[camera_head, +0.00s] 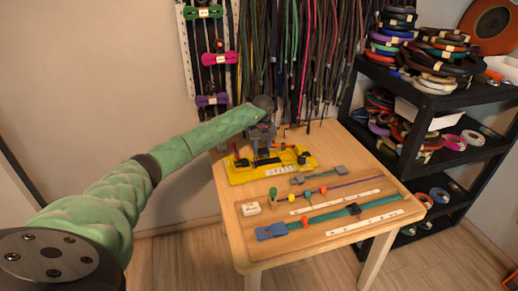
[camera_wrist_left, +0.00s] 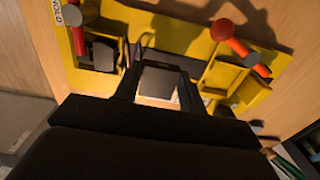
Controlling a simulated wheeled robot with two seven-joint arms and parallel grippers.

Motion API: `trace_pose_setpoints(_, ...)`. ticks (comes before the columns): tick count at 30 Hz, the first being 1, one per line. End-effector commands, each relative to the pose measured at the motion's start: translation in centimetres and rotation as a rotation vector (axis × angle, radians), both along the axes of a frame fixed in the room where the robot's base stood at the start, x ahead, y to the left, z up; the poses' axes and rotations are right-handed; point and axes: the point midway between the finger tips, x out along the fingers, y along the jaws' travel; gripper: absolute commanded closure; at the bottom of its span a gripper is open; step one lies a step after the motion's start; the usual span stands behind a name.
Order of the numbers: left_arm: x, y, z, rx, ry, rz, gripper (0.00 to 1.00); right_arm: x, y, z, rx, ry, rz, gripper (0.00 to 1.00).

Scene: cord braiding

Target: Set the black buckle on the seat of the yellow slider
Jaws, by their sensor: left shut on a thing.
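My left gripper (camera_head: 262,150) reaches down over the yellow fixture (camera_head: 243,177) at the back left of the table. In the left wrist view its two dark fingers (camera_wrist_left: 160,85) are shut on a dark, flat, squarish piece, the black buckle (camera_wrist_left: 160,80). The yellow fixture (camera_wrist_left: 187,32) lies beyond the fingertips there. A yellow block (camera_wrist_left: 224,74), which looks like the slider, is on its right side. I cannot tell whether the buckle touches the fixture or hangs above it. The seat cannot be made out clearly. My right gripper is not in view.
A board with a teal strap (camera_head: 330,214) and beaded cord lies in front. A black shelf (camera_head: 418,118) stands at right; hanging cords (camera_head: 300,50) are behind.

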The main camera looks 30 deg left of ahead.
Motion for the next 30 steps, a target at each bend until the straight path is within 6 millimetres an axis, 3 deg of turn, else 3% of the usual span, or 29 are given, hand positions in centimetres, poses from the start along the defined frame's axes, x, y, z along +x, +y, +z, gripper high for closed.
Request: trace_pose_setpoints(30,3.8,-3.1,0.0,-0.001,-0.001,0.001,0.8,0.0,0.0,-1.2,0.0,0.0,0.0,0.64)
